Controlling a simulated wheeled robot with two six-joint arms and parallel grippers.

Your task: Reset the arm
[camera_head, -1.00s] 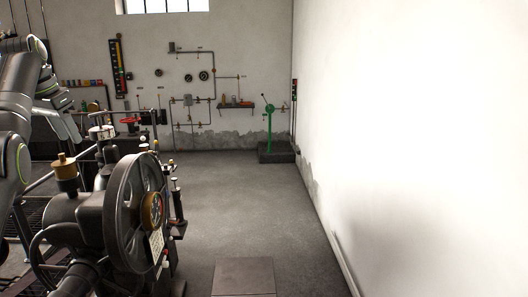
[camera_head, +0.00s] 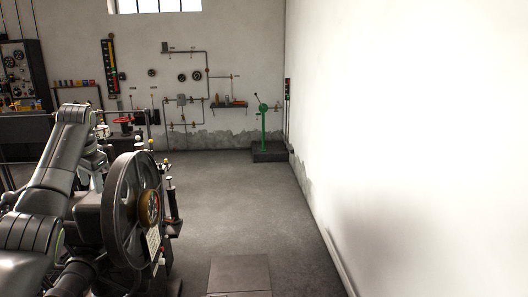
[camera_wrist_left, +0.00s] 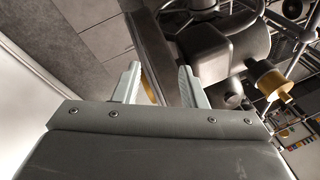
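My left arm (camera_head: 62,160) comes in from the left in the head view, rises to a bend and drops behind or beside the dark machine with a big spoked wheel (camera_head: 128,210). Its gripper end is hard to make out there. In the left wrist view, my left gripper (camera_wrist_left: 158,67) has two pale fingers standing well apart, with nothing held between them. Machine parts, including a grey housing (camera_wrist_left: 208,52) and a brass-coloured cap (camera_wrist_left: 272,84), lie close beyond the fingers to the right. Whether anything touches cannot be told. My right gripper is not in view.
A white wall (camera_head: 410,140) runs along the right. A green lever (camera_head: 264,125) stands on a dark block at the back. Pipes and gauges (camera_head: 182,77) hang on the back wall. A flat plate (camera_head: 239,274) lies on the floor. The middle floor (camera_head: 235,190) is clear.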

